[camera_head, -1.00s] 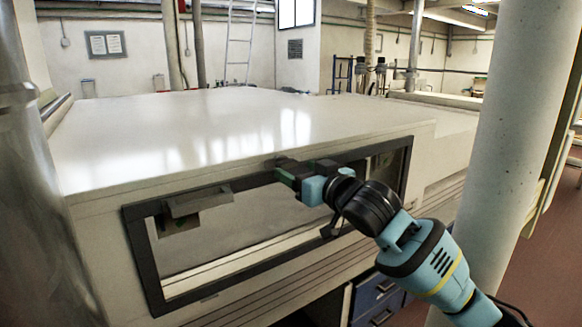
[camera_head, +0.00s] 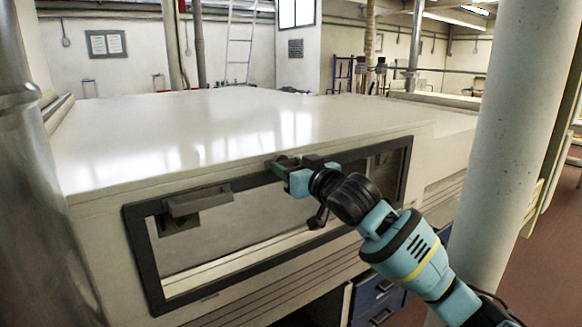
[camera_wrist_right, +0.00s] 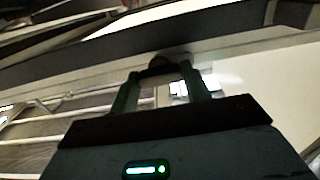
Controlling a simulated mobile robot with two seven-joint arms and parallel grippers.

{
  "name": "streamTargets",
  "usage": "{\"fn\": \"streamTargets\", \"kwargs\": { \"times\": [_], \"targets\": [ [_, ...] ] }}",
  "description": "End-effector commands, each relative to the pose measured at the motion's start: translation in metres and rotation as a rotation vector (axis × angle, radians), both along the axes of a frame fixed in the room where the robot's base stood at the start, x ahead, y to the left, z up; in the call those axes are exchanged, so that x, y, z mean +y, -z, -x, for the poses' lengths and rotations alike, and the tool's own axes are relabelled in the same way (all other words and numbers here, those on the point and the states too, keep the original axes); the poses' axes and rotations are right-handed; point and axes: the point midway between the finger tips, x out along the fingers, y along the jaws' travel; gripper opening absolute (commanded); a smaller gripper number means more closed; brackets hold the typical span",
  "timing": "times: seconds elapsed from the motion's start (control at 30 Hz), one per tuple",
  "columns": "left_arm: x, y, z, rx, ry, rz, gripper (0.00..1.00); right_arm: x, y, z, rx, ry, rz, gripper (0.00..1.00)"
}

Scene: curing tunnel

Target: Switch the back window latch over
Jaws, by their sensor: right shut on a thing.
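The window (camera_head: 240,240) is a dark-framed pane in the front side of the long pale tunnel housing. My right gripper (camera_head: 281,166) is at the frame's top edge, near its middle. In the right wrist view, its two green fingers (camera_wrist_right: 160,76) are shut on a small dark part, which I take to be the latch (camera_wrist_right: 158,66). The fingers hide most of the latch, so I cannot tell which way it lies. A grey handle-like block (camera_head: 198,200) sits at the window's upper left. My left gripper is not in view.
The tunnel's broad white top (camera_head: 230,125) is clear. A thick pale column (camera_head: 515,150) stands to the right, close to my right arm. Blue drawers (camera_head: 375,295) are below the window. A metal pipe (camera_head: 40,200) stands at the left edge.

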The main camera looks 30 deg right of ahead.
Motion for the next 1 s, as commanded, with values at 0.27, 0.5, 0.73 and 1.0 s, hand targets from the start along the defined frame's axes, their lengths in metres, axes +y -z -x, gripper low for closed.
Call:
{"fn": "streamTargets", "kwargs": {
  "times": [0.27,0.5,0.73,1.0],
  "targets": [
    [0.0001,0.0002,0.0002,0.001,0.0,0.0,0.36,0.0,0.0002,0.0001,-0.003,0.0,0.019,0.24],
    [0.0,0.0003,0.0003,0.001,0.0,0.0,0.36,-0.0003,0.0,0.0001,-0.017,0.0,0.125,0.24],
    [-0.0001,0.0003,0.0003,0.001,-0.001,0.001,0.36,-0.0004,0.0002,0.0,-0.043,0.0,0.316,0.24],
    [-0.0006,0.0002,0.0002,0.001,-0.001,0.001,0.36,-0.0005,0.0004,0.0,-0.078,0.001,0.573,0.24]
  ]
}}
